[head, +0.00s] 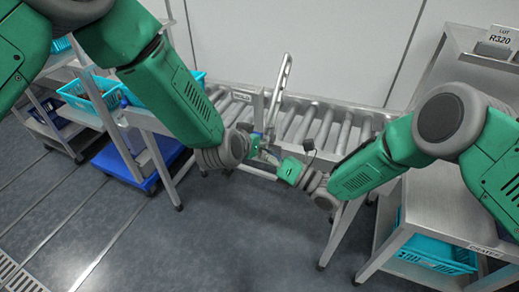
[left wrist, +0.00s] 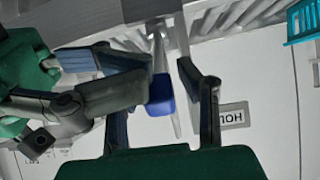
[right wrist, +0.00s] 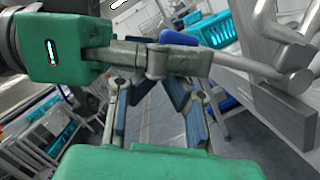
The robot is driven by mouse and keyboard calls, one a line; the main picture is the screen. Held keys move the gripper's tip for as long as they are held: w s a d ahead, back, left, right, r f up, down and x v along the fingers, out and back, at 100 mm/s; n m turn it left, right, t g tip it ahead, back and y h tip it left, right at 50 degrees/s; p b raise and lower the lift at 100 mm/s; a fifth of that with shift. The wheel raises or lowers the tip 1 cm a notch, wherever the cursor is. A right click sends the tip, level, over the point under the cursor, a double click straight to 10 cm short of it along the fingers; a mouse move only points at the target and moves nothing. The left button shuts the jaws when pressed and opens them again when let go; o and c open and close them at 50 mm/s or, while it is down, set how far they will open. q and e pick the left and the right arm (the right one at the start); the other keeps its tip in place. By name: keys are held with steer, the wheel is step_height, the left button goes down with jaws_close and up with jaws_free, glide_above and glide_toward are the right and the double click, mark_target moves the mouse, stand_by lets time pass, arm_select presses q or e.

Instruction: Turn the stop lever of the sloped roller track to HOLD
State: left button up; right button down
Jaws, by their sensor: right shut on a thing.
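The stop lever shows a blue handle (left wrist: 160,94) in the left wrist view, at the end of a thin metal shaft. The handle also shows in the right wrist view (right wrist: 179,38). My left gripper (left wrist: 167,64) is open, with the handle seen between its separated fingers. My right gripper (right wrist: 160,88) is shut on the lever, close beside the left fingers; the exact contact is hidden. In the head view both grippers meet at the front of the roller track (head: 318,118), hiding most of the lever. A sign beginning "HOL" (left wrist: 232,115) appears upside down beside it.
A tall metal bar (head: 281,88) rises by the track. Turquoise crates stand on the left rack (head: 92,98) and under the right table (head: 432,250). The floor (head: 215,235) in front is clear.

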arm_select(q)
steer(key=f+v, duration=0.1)
steer(key=v, duration=0.5)
steer(key=s+a+f+n+g+y, duration=0.1)
steer(key=s+a+f+g, duration=0.1)
steer(key=s+a+f, duration=0.4)
steer(key=s+a+f+g+y, duration=0.15)
steer(key=s+a+f, duration=0.3)
steer(key=s, duration=0.45)
steer(key=s+a+f+g, duration=0.2)
steer(key=s+a, duration=0.1)
steer(key=s, duration=0.3)
steer(key=s+a+f+n+g, duration=0.1)
steer(key=s+a+f+g, duration=0.1)
steer(key=s, duration=0.5)
steer(key=s+a+f+n+g, duration=0.1)
steer(key=s+a+f+g, duration=0.1)
steer(key=s+a, duration=0.3)
steer(key=shift+s+f+y, duration=0.4)
steer(key=shift+s+y, duration=0.05)
steer(key=shift+s, duration=0.45)
arm_select(e)
steer(key=shift+w+d+r+m, duration=0.25)
steer(key=shift+w+r+m, duration=0.05)
steer(key=shift+r+m, duration=0.1)
